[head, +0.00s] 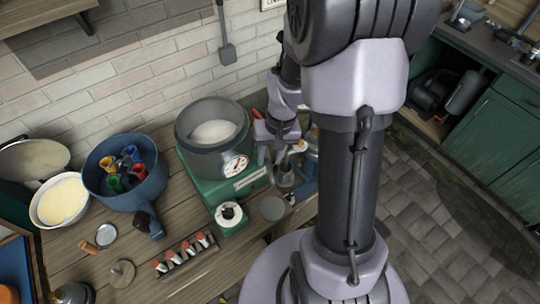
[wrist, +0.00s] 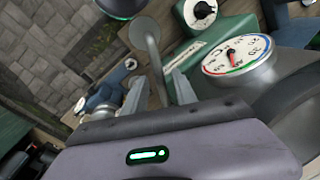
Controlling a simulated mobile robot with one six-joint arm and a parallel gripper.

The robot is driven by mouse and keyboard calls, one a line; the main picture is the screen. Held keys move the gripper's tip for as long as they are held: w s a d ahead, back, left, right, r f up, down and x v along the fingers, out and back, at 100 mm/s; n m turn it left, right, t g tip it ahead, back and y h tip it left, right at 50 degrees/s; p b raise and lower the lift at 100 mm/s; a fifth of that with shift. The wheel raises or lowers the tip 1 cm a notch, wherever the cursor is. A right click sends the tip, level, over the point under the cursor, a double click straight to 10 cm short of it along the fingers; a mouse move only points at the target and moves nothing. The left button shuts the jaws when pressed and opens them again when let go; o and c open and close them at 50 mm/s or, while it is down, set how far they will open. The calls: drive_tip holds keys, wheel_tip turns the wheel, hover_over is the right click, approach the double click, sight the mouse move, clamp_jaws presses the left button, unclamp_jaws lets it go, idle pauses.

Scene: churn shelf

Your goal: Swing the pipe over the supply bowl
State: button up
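My gripper (head: 272,155) is beside the right wall of the grey drum with the dial, above the table. In the wrist view its two fingers (wrist: 158,92) are apart. A thin grey stem with a round flat end (wrist: 146,28) runs between and beyond them; I cannot tell whether it touches either finger. It may be the pipe. A round grey disc (head: 271,208) shows in the head view on the table side. The drum (head: 212,150) holds something pale and sits on a green base (head: 240,183). I cannot tell which vessel is the supply bowl; a white bowl (head: 40,218) holds yellow stuff.
A blue pot (head: 96,182) with coloured items stands left of the drum. Red-topped containers (head: 187,255) stand in a row in front. A blue fixture with metal parts (wrist: 104,97) is close to the left finger.

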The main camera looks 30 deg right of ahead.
clamp_jaws()
idle(1.2)
